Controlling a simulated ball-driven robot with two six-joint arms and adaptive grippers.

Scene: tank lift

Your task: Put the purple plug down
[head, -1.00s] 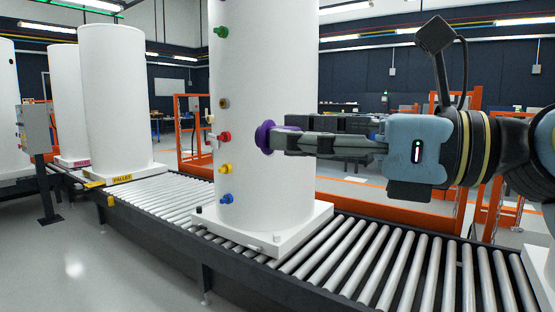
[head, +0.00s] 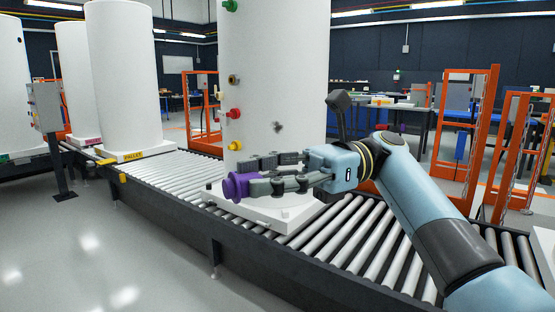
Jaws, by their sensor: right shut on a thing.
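The purple plug (head: 235,187) is held in the fingers of my right gripper (head: 254,187), in front of the lower part of the white tank (head: 290,80). The right gripper is shut on it. A dark hole (head: 278,127) shows in the tank's side above the gripper. Green (head: 230,6), brown (head: 234,79), red (head: 234,113) and yellow (head: 235,146) plugs sit on the tank's left side. My left gripper is not in view.
The tank stands on a white pallet (head: 285,222) on a roller conveyor (head: 185,166). More white tanks (head: 124,75) stand at the left. A grey control box (head: 44,120) is on a post beside the conveyor. Grey floor (head: 110,250) in front is clear. Orange frames (head: 468,130) stand behind.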

